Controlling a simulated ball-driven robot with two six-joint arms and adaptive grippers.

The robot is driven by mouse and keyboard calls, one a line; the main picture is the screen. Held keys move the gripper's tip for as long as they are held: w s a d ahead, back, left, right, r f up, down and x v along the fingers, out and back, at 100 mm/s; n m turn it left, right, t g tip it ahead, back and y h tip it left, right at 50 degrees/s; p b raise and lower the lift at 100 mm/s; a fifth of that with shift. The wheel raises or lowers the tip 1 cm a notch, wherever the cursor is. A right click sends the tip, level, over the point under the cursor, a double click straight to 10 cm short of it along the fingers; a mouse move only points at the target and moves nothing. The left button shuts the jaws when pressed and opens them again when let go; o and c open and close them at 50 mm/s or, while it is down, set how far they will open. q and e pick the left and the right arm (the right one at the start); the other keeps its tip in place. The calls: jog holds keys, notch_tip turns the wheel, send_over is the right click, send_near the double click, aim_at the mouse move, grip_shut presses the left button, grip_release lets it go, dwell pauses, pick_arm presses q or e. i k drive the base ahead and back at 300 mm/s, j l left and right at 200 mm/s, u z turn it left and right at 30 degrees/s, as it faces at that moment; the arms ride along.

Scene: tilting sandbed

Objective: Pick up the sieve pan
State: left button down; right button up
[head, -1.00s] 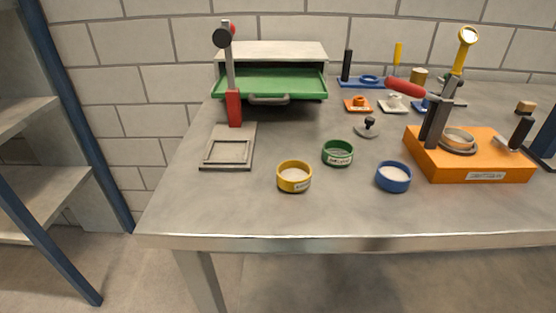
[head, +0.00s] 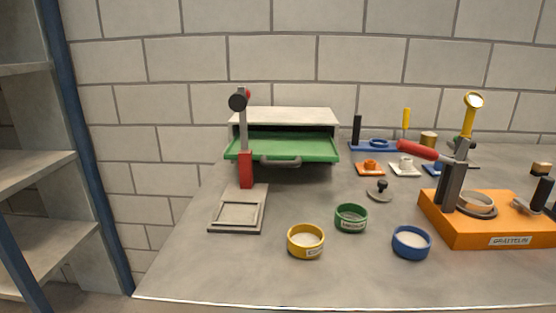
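I cannot tell for sure which thing is the sieve pan. A round, pale-filled pan (head: 477,204) with a grey rim sits on the orange block (head: 497,239) at the right, beside a dark upright with a red-handled lever (head: 417,150). A dark handle (head: 541,192) stands at the block's right side. Three labelled round dishes lie in front on the table: yellow (head: 306,241), green (head: 351,218) and blue (head: 411,243). The yellow and blue ones hold pale material. Neither of my grippers is in view.
A grey cabinet with a green tray (head: 290,147) stands at the back. A red-and-grey lever stand (head: 245,168) with a framed plate is at the left. Small coloured holders (head: 370,169) stand at back right. A shelf (head: 30,170) is at far left. The table's front is clear.

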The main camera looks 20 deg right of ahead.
aim_at(471, 200)
jog(key=z, duration=1.85)
